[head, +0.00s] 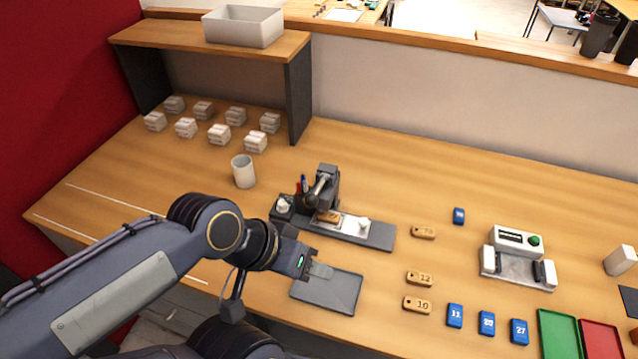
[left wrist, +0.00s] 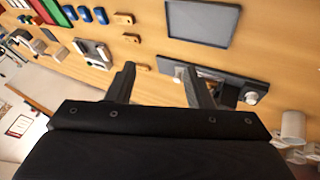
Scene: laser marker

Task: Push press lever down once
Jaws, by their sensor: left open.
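The press (head: 327,187) is a dark grey upright machine on a flat base (head: 375,236) in the middle of the table. Its lever (head: 318,190) is a dark arm with a rounded end, slanting at the front left of the press head. A wooden tag (head: 328,216) lies under the press head. My left gripper (head: 322,270) is in front of the press base, above the grey tray (head: 335,293), apart from the lever. In the left wrist view its two fingers (left wrist: 160,85) are spread with nothing between them. The press base (left wrist: 235,82) is partly behind one finger. My right gripper is not in view.
A white cup (head: 243,171) stands left of the press. Several white boxes sit under the shelf (head: 215,42). Wooden tags (head: 419,279), blue tags (head: 487,323) and a white device (head: 517,255) are to the right. Green (head: 560,335) and red trays (head: 602,340) lie at front right.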

